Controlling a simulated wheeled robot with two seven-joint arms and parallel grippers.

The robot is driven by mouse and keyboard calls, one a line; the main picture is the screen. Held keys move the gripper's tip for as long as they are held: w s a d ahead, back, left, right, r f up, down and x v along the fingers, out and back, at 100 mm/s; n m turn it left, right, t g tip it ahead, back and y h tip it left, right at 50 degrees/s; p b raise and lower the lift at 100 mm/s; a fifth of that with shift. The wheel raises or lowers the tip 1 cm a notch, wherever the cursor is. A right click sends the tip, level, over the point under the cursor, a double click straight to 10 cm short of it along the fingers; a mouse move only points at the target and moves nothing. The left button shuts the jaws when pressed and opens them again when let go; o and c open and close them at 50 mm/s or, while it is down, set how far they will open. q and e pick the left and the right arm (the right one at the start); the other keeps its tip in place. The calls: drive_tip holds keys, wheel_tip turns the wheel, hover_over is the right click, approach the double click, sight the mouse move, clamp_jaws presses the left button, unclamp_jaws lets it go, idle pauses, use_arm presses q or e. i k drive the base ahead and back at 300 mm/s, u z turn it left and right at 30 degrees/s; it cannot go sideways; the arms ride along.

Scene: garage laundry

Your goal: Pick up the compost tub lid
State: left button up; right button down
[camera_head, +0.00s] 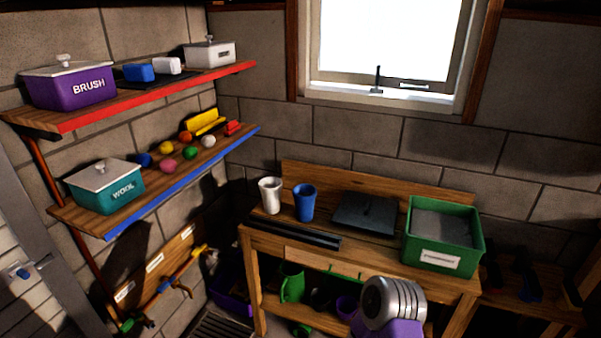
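A green tub (470,238) stands on the right end of the wooden workbench. Its front label is too small to read with certainty. The tub has no cover on it, and a dark grey surface shows inside. A flat dark square piece (364,214), which looks like a lid with a small knob, lies on the bench just left of the tub. No gripper is visible at it. Neither my left nor my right gripper is in view.
A white cup (270,195) and a blue cup (305,202) stand left of the dark piece. Dark bars (297,233) lie along the bench's front edge. A silver ringed and purple object (393,303) rises in front of the bench. Shelves with lidded boxes hang at left.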

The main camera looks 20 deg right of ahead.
sight(374, 213)
drive_tip(key=z, duration=1.65)
